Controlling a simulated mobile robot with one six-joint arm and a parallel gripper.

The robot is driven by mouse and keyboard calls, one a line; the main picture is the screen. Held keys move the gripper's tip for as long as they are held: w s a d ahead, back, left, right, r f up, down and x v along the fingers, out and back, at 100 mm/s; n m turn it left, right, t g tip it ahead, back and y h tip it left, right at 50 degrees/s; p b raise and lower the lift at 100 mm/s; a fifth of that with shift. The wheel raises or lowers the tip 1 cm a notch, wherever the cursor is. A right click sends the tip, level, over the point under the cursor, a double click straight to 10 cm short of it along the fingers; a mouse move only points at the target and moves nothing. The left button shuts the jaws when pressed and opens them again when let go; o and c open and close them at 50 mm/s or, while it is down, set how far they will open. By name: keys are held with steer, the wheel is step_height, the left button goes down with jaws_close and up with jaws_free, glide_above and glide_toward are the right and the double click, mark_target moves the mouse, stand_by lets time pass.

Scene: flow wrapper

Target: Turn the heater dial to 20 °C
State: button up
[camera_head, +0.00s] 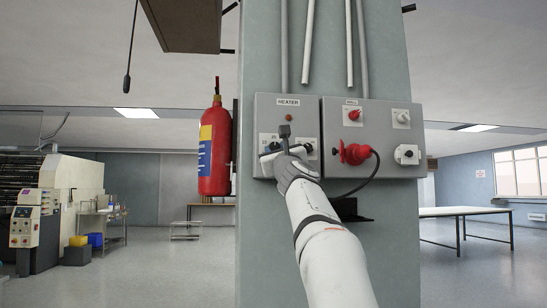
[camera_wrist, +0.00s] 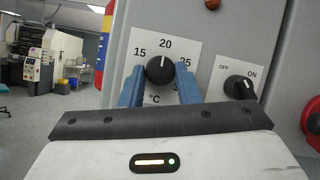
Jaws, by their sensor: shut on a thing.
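The heater dial (camera_wrist: 160,70) is a round black knob with a white pointer line, on a white scale plate marked 15, 20, 25 and °C. A further number at the lower right is partly hidden. The pointer line stands nearly upright, towards the 20 mark. My gripper (camera_wrist: 159,88) has its two blue fingers on either side of the knob and is shut on it. In the head view my gripper (camera_head: 284,146) is at the grey heater box (camera_head: 267,107), and the dial is hidden behind it.
An OFF/ON switch (camera_wrist: 240,87) sits just right of the dial. A second box (camera_head: 381,106) with a red switch, red plug (camera_head: 356,153) and hanging black cable is to the right. A fire extinguisher (camera_head: 214,150) hangs left of the heater box.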

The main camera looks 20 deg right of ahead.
steer(key=shift+w+f+m, duration=0.15)
steer(key=shift+f+m, duration=0.1)
steer(key=shift+m, duration=0.05)
steer(key=o, duration=0.7)
steer(key=shift+o, duration=1.3)
steer(key=shift+r, duration=0.15)
steer(key=b+v, duration=0.4)
steer(key=v, duration=0.4)
steer(key=shift+b, duration=0.3)
